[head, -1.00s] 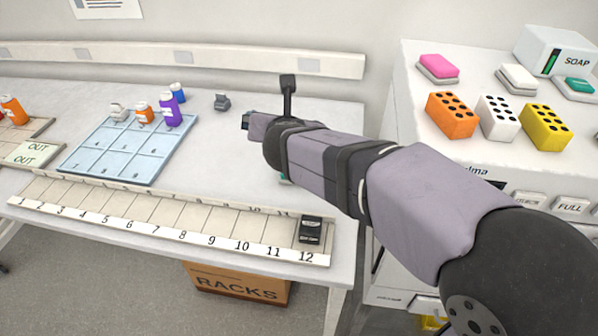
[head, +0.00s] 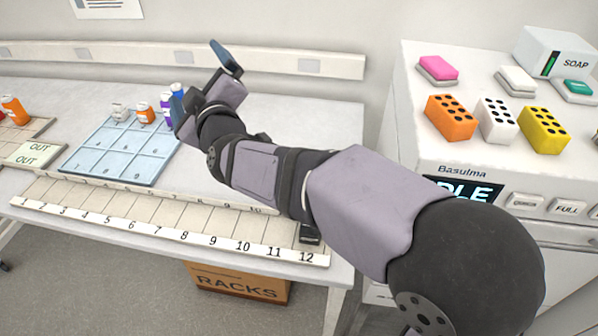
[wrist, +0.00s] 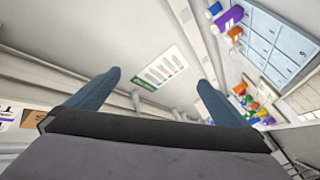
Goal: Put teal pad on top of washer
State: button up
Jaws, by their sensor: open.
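A teal pad (head: 578,87) lies on a pale dish at the far right of the white machine, the washer (head: 465,150), which has the word Basulma and a dark display on its front. My gripper (head: 202,82) is open and empty. It is raised over the back of the bench, left of the washer and well apart from the teal pad, its fingers pointing up and left. In the wrist view my two blue fingers (wrist: 155,86) stand wide apart with nothing between them. My arm hides part of the bench.
Pink (head: 438,67) and white (head: 518,78) pads, a soap box (head: 556,52) and orange, white and yellow holed blocks crowd the washer top. A blue numbered tray (head: 110,155) with bottles and a numbered rack strip (head: 150,225) lie on the bench.

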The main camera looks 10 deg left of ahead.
jog(key=w+d+f+m+t+h, duration=0.2)
jog(key=w+d+m+h, duration=0.1)
jog(key=d+m+h, duration=0.75)
jog(key=s+d+f+m+g+h, duration=0.4)
jog(key=d+f+m, duration=0.2)
jog(key=f+m, duration=0.25)
jog(key=shift+y, duration=0.35)
notch_tip(320, 180, down, 15)
jog(key=shift+w+a+f+p, duration=0.1)
jog(key=shift+w+f+p, duration=0.1)
jog(key=shift+p, duration=0.1)
jog(key=shift+w+r+p+x, duration=0.15)
jog(key=shift+p+x, duration=0.3)
jog(key=shift+x, duration=1.35)
jog(key=shift+w+r+p+x, duration=0.1)
jog(key=shift+r+p+x, duration=0.25)
jog(key=shift+x, duration=1.4)
jog(key=shift+f, duration=0.1)
jog(key=c, duration=1)
jog(key=shift+c, duration=0.5)
jog(key=shift+t, duration=0.3)
